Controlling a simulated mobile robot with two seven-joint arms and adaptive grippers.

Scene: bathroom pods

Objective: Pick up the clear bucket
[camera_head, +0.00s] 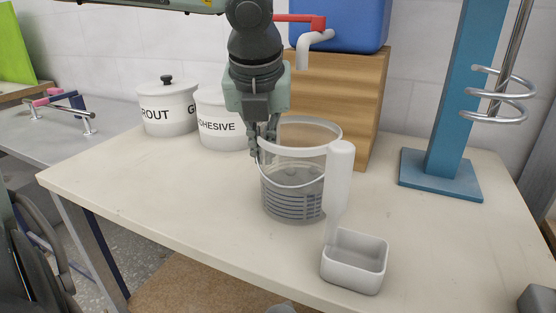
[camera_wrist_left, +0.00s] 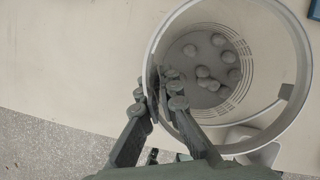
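The clear bucket (camera_head: 291,205) stands upright at the middle of the table, with a thick pale rim, a thin wire handle and ridged lower walls. In the left wrist view I look down into the bucket (camera_wrist_left: 262,100); several round lumps lie at its bottom. My left gripper (camera_head: 265,138) comes from above at the bucket's left rim. In the left wrist view its fingers (camera_wrist_left: 158,92) straddle the bucket wall, one inside and one outside, and look shut on it. Finger contact is partly hidden. My right gripper is not in view.
A white scoop-like tool with an upright handle (camera_head: 338,185) and a small tray (camera_head: 354,262) stands close at the right. White lidded pots (camera_head: 167,115) stand behind left. A wooden block (camera_head: 345,90) bears a blue container (camera_head: 345,25). A blue stand (camera_head: 440,175) is at right.

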